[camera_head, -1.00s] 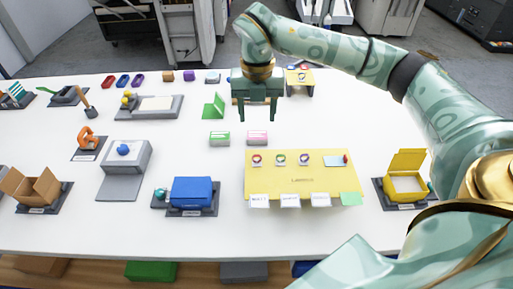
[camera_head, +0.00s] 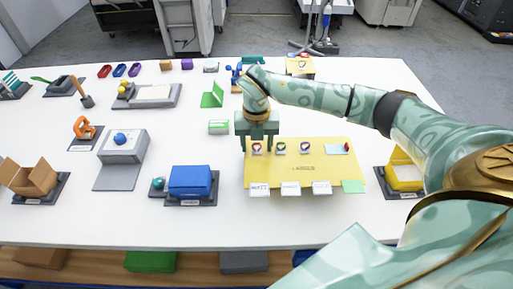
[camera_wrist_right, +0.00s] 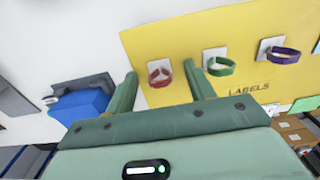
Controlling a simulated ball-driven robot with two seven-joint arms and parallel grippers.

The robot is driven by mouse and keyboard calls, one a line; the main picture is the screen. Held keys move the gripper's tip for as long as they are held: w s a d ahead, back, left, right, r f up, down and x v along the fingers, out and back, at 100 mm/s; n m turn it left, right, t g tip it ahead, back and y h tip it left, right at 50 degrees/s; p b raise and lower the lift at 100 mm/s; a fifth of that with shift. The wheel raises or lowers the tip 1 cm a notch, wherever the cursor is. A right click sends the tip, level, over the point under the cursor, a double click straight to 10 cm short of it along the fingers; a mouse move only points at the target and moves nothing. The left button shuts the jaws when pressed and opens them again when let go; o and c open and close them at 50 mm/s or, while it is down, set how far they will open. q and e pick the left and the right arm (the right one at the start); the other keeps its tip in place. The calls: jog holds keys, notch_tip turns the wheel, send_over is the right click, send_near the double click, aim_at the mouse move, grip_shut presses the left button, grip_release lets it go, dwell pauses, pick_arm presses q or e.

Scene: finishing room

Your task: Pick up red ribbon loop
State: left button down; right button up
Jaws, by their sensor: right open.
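The red ribbon loop (camera_head: 257,150) sits on a small white card at the left of the yellow labels board's upper row. It also shows in the right wrist view (camera_wrist_right: 160,83), between the two finger ends. My right gripper (camera_head: 256,146) is open and empty, pointing down over the board's upper left edge; its fingers (camera_wrist_right: 160,72) lie either side of the loop in the picture. I cannot tell how high they are above it. A green loop (camera_head: 281,148) and a purple loop (camera_head: 305,147) sit on their own cards to the right. My left gripper is not in view.
The yellow board (camera_head: 300,177) has white labels along its front edge. A blue box (camera_head: 190,181) stands to the left, and an open yellow box (camera_head: 404,176) to the right.

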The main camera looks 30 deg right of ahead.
jog(key=c, duration=1)
